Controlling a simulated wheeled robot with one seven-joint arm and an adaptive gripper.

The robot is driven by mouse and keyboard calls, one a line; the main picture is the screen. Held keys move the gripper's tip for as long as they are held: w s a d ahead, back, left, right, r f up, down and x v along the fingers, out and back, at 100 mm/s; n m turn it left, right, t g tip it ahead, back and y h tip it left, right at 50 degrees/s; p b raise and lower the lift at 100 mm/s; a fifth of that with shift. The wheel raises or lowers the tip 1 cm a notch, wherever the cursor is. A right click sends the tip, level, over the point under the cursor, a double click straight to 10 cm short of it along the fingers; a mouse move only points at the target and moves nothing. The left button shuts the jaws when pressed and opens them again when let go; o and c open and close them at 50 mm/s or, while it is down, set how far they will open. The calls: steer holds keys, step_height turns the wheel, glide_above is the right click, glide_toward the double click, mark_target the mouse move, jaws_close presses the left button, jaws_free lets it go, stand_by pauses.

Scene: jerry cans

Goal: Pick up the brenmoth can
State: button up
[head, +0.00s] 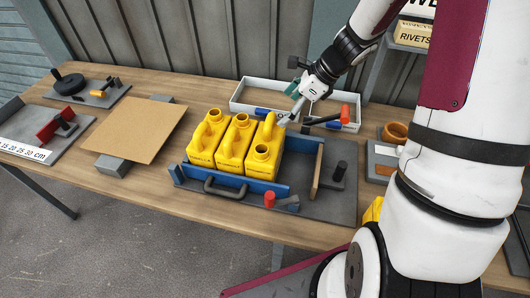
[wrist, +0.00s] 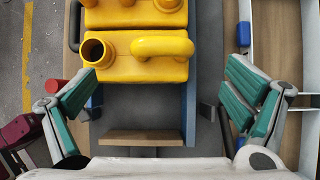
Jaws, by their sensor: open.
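Three yellow jerry cans stand upright side by side: a left can (head: 207,139), a middle can (head: 236,145) and a right can (head: 264,153). Small dark marks on their fronts are too small to read, so I cannot tell which is the brenmoth can. My gripper (head: 287,105) is open, at the back right of the right can. In the wrist view, my gripper (wrist: 159,72) has teal-padded fingers spread wide. The nearest can (wrist: 145,64), with its round spout and handle, lies between and slightly beyond the fingertips. I see no grip on it.
The cans stand in a blue-sided holder (head: 232,183) with an upright wooden divider (head: 318,170). A white bin (head: 262,86) stands behind. A red-topped post (head: 269,198) is in front. Part of another yellow item (head: 373,210) shows beside my arm. A tan board (head: 135,130) lies left.

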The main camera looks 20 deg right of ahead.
mark_target(270, 123)
steer(key=shift+p+x, duration=0.45)
steer(key=shift+x, duration=3.95)
steer(key=shift+w, duration=0.15)
steer(key=c, duration=1.7)
